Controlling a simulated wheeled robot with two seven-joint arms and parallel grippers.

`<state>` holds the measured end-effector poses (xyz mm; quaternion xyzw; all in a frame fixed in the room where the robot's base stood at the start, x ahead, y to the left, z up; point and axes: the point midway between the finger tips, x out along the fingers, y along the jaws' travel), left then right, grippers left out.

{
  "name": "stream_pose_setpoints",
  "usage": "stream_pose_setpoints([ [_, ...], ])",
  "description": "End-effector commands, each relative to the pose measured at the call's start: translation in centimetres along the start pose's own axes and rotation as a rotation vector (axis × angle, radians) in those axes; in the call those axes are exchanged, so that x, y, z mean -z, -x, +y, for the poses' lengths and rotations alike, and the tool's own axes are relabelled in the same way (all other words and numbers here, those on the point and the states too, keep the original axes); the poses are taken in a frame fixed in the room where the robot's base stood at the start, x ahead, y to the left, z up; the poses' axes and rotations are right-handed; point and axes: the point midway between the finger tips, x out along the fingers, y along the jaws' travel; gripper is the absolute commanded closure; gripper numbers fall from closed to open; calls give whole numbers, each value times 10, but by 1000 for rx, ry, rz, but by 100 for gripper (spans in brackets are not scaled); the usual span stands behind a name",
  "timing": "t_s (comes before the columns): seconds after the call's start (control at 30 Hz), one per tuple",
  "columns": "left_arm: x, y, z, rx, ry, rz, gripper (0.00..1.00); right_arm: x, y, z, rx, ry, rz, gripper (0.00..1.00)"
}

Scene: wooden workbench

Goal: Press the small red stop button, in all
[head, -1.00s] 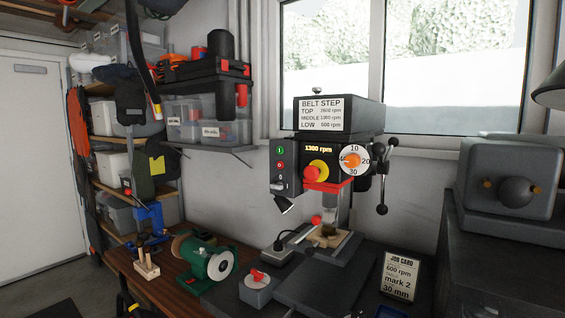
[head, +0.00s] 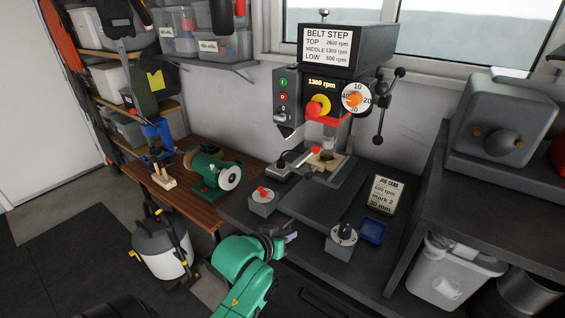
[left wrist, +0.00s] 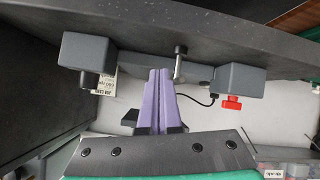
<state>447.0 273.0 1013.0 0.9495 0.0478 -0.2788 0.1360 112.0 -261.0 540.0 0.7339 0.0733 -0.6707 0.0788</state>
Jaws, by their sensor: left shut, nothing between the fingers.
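The small red stop button (head: 283,97) sits on the drill press's dark switch panel, below a green button (head: 283,83) and above a rotary switch. A larger red mushroom button (head: 317,106) on a yellow base is on the press head to its right. My left gripper (head: 291,237), with purple fingers on a green arm, is low at the bench's front edge, well below and apart from the panel. In the left wrist view its fingers (left wrist: 159,76) are shut and empty. The stop button is not seen there. My right gripper is not in view.
A grey box with a red knob (head: 263,203) and a box with a black knob (head: 341,242) stand on the bench front. A green grinder (head: 211,173) is left, a blue tray (head: 373,231) and job card (head: 383,194) right. The drill's lever handles (head: 381,108) stick out right.

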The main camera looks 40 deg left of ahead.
Motion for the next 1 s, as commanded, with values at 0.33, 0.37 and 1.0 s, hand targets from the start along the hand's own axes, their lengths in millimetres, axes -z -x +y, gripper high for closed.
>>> stream_pose_setpoints([
  [0.33,207,63,-19,-343,481,825,100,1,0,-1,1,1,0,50],
  [0.37,221,76,-21,-391,513,893,100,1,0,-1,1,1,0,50],
  [1.0,274,151,-37,-685,641,1219,100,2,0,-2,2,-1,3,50],
])
